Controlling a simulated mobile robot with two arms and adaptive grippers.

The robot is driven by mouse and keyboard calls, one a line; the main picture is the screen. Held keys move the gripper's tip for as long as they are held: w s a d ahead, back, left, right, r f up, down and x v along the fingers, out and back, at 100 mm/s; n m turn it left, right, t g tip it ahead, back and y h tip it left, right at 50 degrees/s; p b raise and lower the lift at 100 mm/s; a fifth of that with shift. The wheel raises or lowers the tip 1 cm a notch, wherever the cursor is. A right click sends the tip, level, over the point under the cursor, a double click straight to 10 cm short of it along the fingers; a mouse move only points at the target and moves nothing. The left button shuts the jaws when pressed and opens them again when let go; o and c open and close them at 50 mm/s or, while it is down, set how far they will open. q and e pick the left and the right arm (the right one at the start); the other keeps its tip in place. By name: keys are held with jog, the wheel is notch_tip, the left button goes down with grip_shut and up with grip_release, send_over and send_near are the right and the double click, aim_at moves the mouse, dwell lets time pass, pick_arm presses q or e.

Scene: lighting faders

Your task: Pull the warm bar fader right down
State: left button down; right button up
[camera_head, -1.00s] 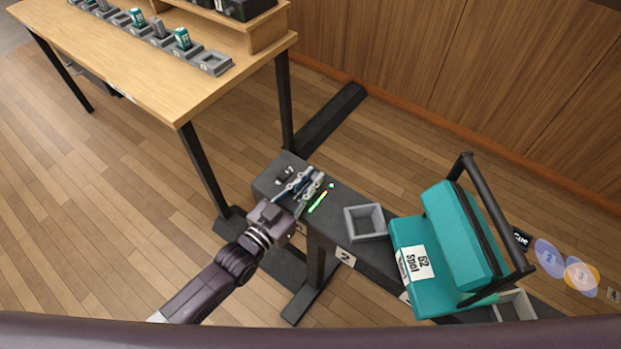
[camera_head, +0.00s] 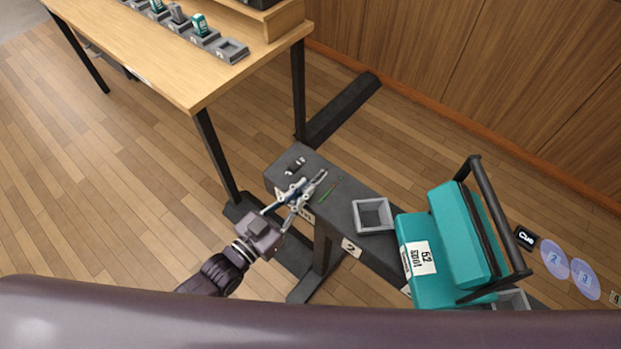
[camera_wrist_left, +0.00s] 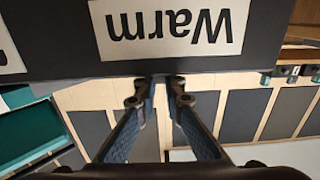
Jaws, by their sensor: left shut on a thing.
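The dark console (camera_head: 350,190) carries the faders at its left end. A white label reading "Warm" (camera_wrist_left: 168,27) shows upside down on its front face in the left wrist view. My left gripper (camera_head: 302,190) reaches over the front edge at that end, its fingers close together. In the left wrist view its fingertips (camera_wrist_left: 160,95) are just below the Warm label. It is shut on the warm bar fader, whose knob is mostly hidden by the fingers. My right gripper is out of view.
A grey open tray (camera_head: 373,215) and a large teal case (camera_head: 450,245) with a black handle stand on the console to the right. A wooden desk (camera_head: 180,60) stands behind at the left. The console top between gripper and tray is clear.

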pick_arm(q)
jog(key=shift+f, duration=0.1)
jog(key=c, duration=2)
grip_release()
jog(key=shift+s+a, duration=0.1)
jog(key=shift+s, duration=0.05)
jog(key=v, duration=1.2)
